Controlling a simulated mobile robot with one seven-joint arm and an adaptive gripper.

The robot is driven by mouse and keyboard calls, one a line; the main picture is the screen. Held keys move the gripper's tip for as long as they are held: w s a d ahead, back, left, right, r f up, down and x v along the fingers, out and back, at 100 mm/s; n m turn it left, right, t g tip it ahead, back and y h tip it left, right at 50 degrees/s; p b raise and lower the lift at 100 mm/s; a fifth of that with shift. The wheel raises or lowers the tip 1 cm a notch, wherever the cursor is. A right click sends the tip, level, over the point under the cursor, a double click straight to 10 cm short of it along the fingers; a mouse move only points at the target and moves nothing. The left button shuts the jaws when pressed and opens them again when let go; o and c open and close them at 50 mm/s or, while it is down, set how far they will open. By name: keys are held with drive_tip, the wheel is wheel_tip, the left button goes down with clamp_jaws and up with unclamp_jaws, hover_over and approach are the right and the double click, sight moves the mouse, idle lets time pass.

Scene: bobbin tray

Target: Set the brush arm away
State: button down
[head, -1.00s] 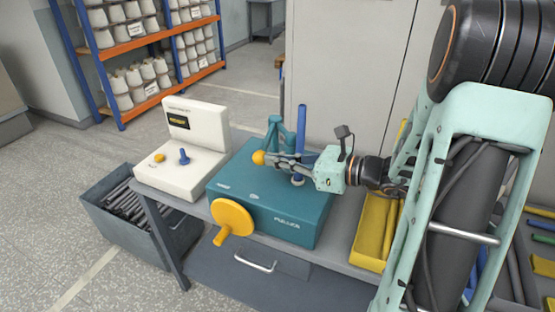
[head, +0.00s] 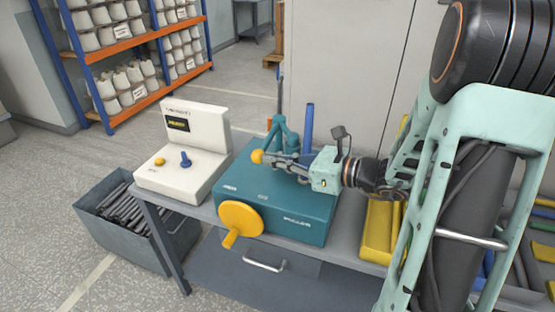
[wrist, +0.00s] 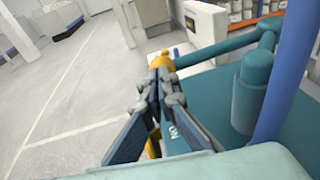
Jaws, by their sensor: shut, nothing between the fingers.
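The brush arm is a teal arm (head: 272,143) with a yellow ball knob (head: 257,156) at its end, on top of the teal puller box (head: 275,205). In the wrist view the teal arm (wrist: 225,46) reaches left to the yellow knob (wrist: 162,62), just beyond my fingertips. My gripper (head: 268,158) is shut and empty, its fingers right beside the knob from the right; I cannot tell whether they touch it. It also shows in the wrist view (wrist: 160,75), where the fingers hide part of the knob.
A blue post (head: 308,128) stands on the box close to my fingers. A yellow crank (head: 241,218) is on the box front. A white control unit (head: 190,160) stands left, a yellow tray (head: 378,225) right. A grey bin of rods (head: 105,235) stands beside the bench.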

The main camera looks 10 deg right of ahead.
drive_tip(key=shift+w+a, duration=0.15)
drive_tip(key=shift+a, duration=0.4)
drive_tip(key=shift+w+a, duration=0.15)
drive_tip(key=shift+a, duration=0.4)
drive_tip(key=r+b+x, duration=0.1)
drive_tip(key=x, duration=0.5)
drive_tip(key=shift+s+a, duration=0.3)
drive_tip(key=shift+a, duration=0.15)
drive_tip(key=shift+r, duration=0.2)
